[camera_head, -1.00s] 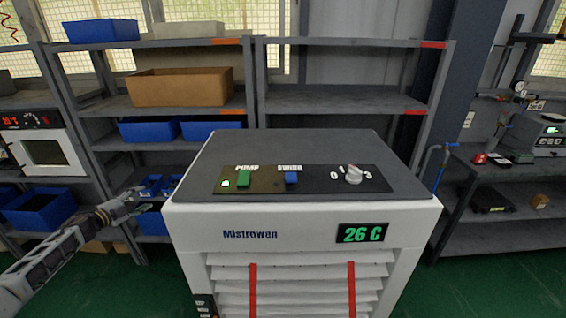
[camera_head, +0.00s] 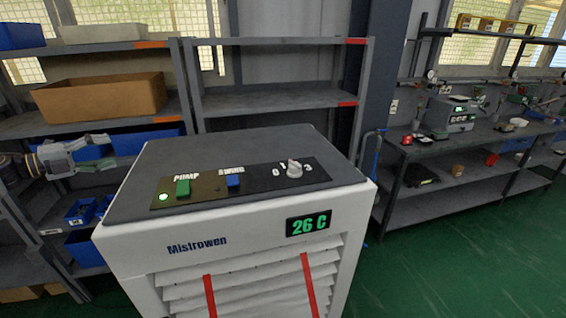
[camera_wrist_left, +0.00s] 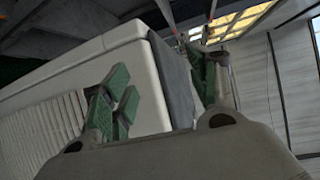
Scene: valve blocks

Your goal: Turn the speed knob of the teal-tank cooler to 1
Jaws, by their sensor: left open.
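The cooler (camera_head: 235,228) is a white cabinet with a dark grey top, a louvred front and a green "26 C" display (camera_head: 308,225). No teal tank shows on it. Its light grey speed knob (camera_head: 294,168) stands on the black top panel; 0, 1 and 3 are readable around it, but I cannot tell its setting. My left gripper (camera_head: 105,141) is beyond the cooler's left edge, well apart from the knob. In the left wrist view its green-padded fingers (camera_wrist_left: 165,90) are spread and empty, with the white cabinet (camera_wrist_left: 95,65) behind. My right gripper is not in view.
A green pump switch (camera_head: 183,187) and a blue swing switch (camera_head: 232,180) share the panel with the knob. Shelves (camera_head: 270,101) with blue bins and a brown box (camera_head: 100,96) stand behind. A workbench (camera_head: 470,148) is at right. Green floor (camera_head: 450,260) is clear at front right.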

